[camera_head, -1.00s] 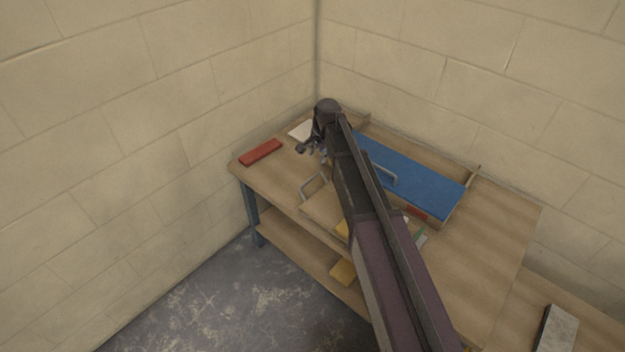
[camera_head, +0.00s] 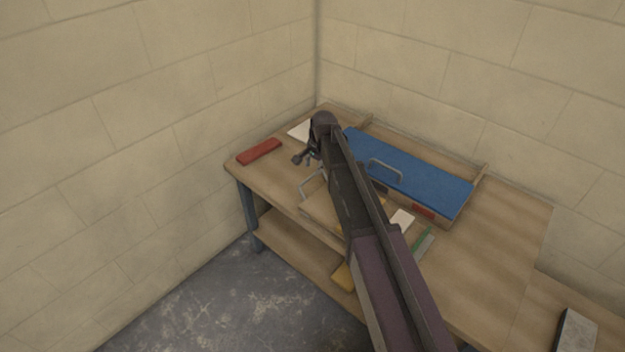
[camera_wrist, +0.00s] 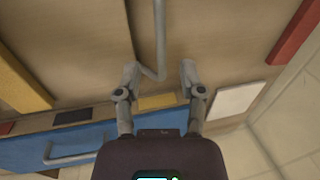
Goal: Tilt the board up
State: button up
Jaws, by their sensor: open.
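A flat wooden board (camera_head: 318,205) with a grey bar handle (camera_head: 309,184) lies at the front of the table, partly hidden by my arm. A blue board (camera_head: 425,180) with its own grey handle lies on a low wooden box behind it. My gripper (camera_head: 301,158) is over the table's left part, near the wooden board's handle. In the wrist view my gripper (camera_wrist: 160,75) is open, and the grey bar handle (camera_wrist: 160,35) shows between its fingers. No grip shows; I cannot tell the height between fingertips and bar.
A red block (camera_head: 259,151) lies at the table's left end, and a white piece (camera_head: 299,131) behind my gripper. A red label (camera_head: 424,210), another white piece (camera_head: 402,219) and a green strip (camera_head: 423,241) are right of my arm. Walls stand close behind and left.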

aim_at(311, 177)
jog(key=shift+b+x, duration=1.85)
jog(key=shift+x, duration=0.3)
grip_shut()
jog(key=shift+d, duration=0.2)
jog(key=shift+a, duration=0.15)
